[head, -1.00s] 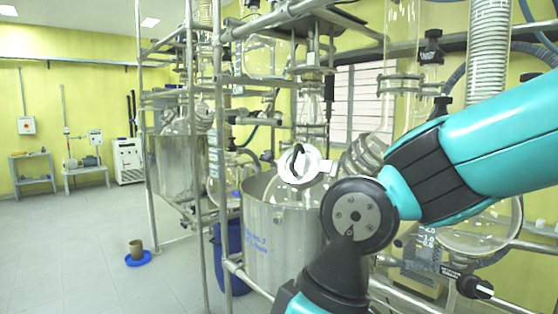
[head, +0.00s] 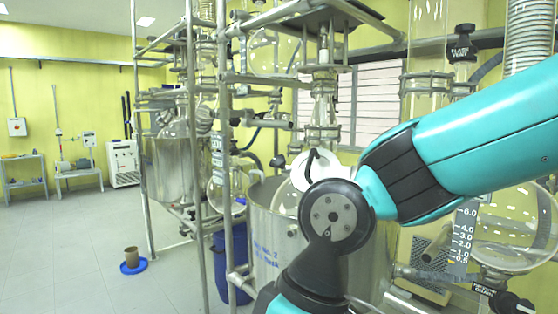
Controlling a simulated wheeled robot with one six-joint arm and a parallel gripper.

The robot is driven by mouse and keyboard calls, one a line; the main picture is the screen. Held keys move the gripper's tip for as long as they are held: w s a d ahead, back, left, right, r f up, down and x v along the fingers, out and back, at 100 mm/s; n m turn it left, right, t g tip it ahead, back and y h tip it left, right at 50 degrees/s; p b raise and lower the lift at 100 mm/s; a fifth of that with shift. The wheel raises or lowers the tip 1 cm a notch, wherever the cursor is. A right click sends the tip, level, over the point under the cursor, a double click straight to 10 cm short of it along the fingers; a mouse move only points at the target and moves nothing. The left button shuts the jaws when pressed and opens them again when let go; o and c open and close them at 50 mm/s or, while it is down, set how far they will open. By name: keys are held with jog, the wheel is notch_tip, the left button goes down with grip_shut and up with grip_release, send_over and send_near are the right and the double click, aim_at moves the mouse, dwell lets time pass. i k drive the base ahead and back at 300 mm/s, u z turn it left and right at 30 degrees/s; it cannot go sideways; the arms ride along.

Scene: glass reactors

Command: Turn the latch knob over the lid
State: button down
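A white round part with a black curved piece on it (head: 312,168) shows at the mouth of a large steel vessel (head: 270,240). It may be the lid and its latch knob, but I cannot tell for sure. My arm's dark joint (head: 335,215) and teal links cover the right side of the vessel and part of the white piece. My gripper is not in view, so its hold and its distance from the white part cannot be seen.
A metal pipe frame (head: 223,150) rises just left of the vessel, with glassware above. A blue drum (head: 231,255) stands behind the frame. A brown pot (head: 132,257) sits on a blue dish on the floor.

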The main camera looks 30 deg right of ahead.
aim_at(279, 162)
jog(key=z, duration=0.45)
jog(key=i, duration=0.85)
jog(key=z, duration=0.1)
jog(key=k, duration=0.95)
jog(key=u, duration=1.25)
jog(key=i, duration=1.45)
jog(key=z, duration=0.45)
